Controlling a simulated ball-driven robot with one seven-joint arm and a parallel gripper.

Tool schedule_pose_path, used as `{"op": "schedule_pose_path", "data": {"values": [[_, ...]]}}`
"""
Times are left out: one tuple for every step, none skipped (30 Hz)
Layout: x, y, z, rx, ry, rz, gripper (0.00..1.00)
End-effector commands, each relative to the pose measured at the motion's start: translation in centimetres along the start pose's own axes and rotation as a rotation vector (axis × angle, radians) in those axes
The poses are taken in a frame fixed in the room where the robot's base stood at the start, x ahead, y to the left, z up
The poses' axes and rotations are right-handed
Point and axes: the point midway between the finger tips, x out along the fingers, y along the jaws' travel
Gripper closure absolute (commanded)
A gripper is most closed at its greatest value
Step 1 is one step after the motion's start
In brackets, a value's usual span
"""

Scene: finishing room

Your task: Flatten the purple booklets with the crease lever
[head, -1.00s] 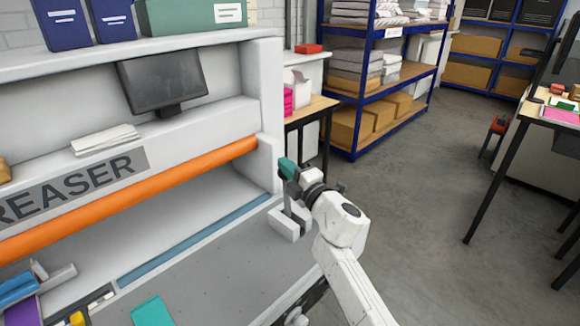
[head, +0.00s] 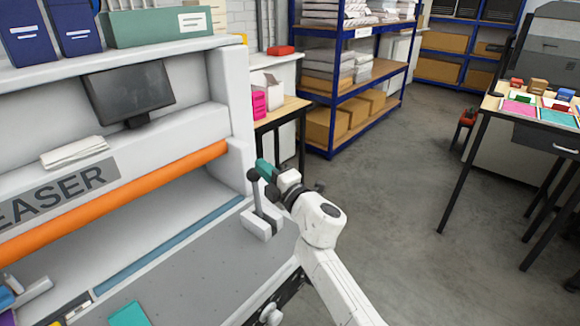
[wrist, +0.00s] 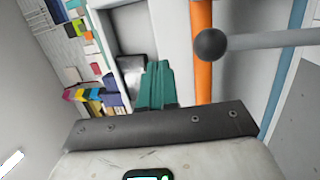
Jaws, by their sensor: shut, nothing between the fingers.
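The crease lever (head: 262,206) stands upright at the right end of the creaser's bed, with a dark ball knob, a grey shaft and a pale base block. In the wrist view its knob (wrist: 210,43) is beside my fingers, to their right, with a gap in the picture. My gripper (head: 265,169) has teal fingers and is near the knob; its fingers (wrist: 157,85) are together and empty. A purple sliver (head: 7,318), perhaps a booklet, shows at the lower left, mostly cut off. A teal booklet (head: 129,314) lies on the grey bed.
The creaser has an orange bar (head: 120,203) and a dark screen (head: 130,92). A blue shelf rack (head: 352,85) stands behind. A table (head: 485,101) at right holds coloured sheets and small blocks. The floor (head: 400,190) between is clear.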

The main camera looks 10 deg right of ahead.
Motion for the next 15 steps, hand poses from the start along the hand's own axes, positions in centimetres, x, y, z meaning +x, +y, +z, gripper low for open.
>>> {"op": "schedule_pose_path", "data": {"values": [[-0.5, 0.5, 0.1, 0.0, -0.001, -0.001, 1.0], [-0.7, 0.7, 0.0, 0.0, -0.001, 0.0, 1.0], [-1.1, 0.9, 0.0, 0.0, -0.001, -0.001, 1.0], [-1.4, 1.1, 0.0, 0.001, -0.002, -0.001, 1.0], [-1.6, 1.4, 0.0, 0.001, -0.002, 0.0, 1.0], [-2.0, 1.6, 0.1, 0.0, -0.003, 0.0, 1.0], [-2.3, 1.9, 0.1, -0.001, -0.003, 0.0, 1.0], [-2.7, 2.1, 0.1, 0.001, -0.003, -0.001, 1.0], [-3.1, 2.5, 0.0, 0.0, -0.003, 0.0, 1.0], [-3.5, 2.8, -0.1, 0.001, -0.003, 0.0, 1.0], [-3.9, 3.1, 0.0, 0.0, -0.004, 0.0, 1.0], [-4.4, 3.5, 0.0, 0.0, -0.003, 0.0, 1.0], [-4.8, 3.8, 0.0, 0.0, -0.004, 0.0, 1.0], [-5.1, 4.0, -0.1, 0.001, -0.003, 0.0, 1.0], [-5.6, 4.3, -0.2, 0.002, -0.002, 0.0, 1.0]]}}
